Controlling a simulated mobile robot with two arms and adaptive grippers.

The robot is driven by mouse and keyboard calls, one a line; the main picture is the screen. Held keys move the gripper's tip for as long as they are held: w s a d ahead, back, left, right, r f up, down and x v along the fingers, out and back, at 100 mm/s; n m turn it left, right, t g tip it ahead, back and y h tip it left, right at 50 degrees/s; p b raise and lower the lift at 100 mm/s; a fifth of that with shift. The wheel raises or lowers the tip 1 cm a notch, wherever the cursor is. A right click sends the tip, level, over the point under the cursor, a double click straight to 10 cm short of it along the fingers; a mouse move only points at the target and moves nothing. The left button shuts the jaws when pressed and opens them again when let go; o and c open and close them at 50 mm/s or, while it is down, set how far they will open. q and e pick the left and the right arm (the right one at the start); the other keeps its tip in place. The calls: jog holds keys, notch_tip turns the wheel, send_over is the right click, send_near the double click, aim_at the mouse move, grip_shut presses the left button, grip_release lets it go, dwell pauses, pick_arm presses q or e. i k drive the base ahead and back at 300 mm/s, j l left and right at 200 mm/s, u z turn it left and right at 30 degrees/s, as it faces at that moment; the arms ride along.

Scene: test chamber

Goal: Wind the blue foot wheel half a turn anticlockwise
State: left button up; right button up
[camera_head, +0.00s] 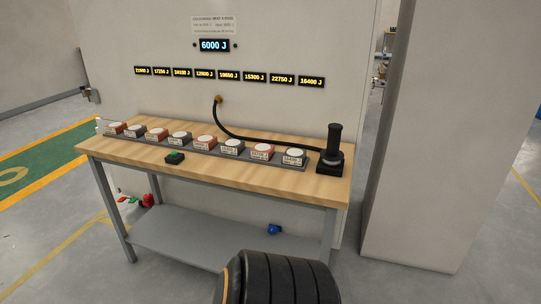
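A small blue round part (274,230) shows low on the bench, at the lower grey shelf near the right front leg. It is the only blue wheel-like thing in view. It is small, so its spokes, handle and angle cannot be made out. Neither of my grippers is in view, and nothing is seen touching the blue part.
The wooden bench (235,180) carries a row of labelled blocks, a green button (175,157) and a black upright device (334,145). A red round part (147,200) shows low at the left. A display (214,45) reads 6000 J. A wide pillar (430,140) stands right.

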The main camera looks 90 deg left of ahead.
aim_at(272, 229)
jog(key=u, duration=2.8)
jog(key=l+u, duration=0.25)
jog(key=l, duration=0.6)
jog(key=k+l+u, duration=0.2)
jog(key=l, duration=0.65)
jog(key=i+j+z, duration=0.1)
jog(key=z, duration=0.25)
jog(key=i+j+z, duration=0.1)
jog(key=z, duration=0.25)
jog(key=j+z, duration=0.1)
jog(key=z, duration=0.25)
jog(key=i, duration=0.05)
